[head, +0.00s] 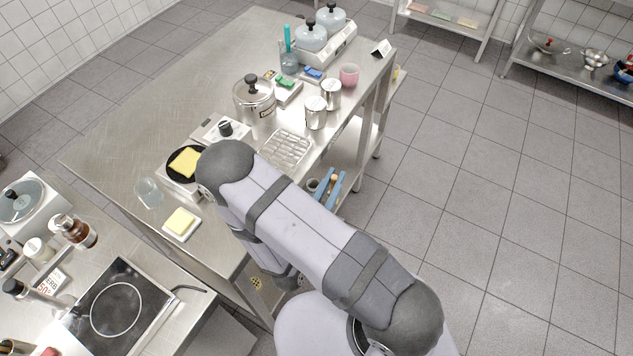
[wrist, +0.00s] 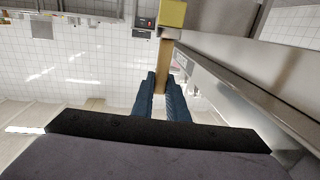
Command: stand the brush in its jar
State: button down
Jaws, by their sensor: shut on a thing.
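My gripper (wrist: 160,80) is shut on the tan handle of the brush (wrist: 162,60), whose yellow end (wrist: 172,14) points away from the wrist camera. In the head view, blue fingers (head: 330,184) show beside the table's right edge with a small tan piece between them. The brush's yellow end cannot be made out there. A clear, empty-looking glass jar (head: 149,192) stands at the table's near left, well apart from my gripper. Another glass jar (head: 289,64) at the back holds a turquoise stick. I cannot tell which jar is the brush's.
In the wrist view, a steel edge runs close at the right.

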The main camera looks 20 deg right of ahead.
jog(key=w+a+r+p, duration=0.2)
jog(key=r+p, duration=0.2)
jog(key=r, duration=0.3)
jog(key=w+a+r+p, duration=0.2)
jog(key=r+p, duration=0.2)
jog(key=r, duration=0.3)
jog(key=w+a+r+n+t+y+p, duration=0.1)
jog(key=w+a+r+n+y, duration=0.1)
jog(key=a, duration=0.8)
jog(key=w+a+r+n+t+y+p, duration=0.1)
jog(key=w+a+r+t+y, duration=0.15)
jog(key=a, duration=0.75)
jog(key=s+a+r+n+y, duration=0.1)
jog(key=a+r+n+y, duration=0.1)
jog(key=a, duration=0.7)
jog(key=s+a+r+n+y+p, duration=0.1)
jog(key=a+r+y, duration=0.3)
jog(key=a, duration=0.6)
jog(key=shift+s+r+n+p, duration=0.15)
jog(key=shift+s+n+p, duration=0.15)
jog(key=shift+s+n, duration=0.5)
jog(key=shift+y, duration=0.25)
notch_tip(320, 180, down, 11)
jog(key=b, duration=0.8)
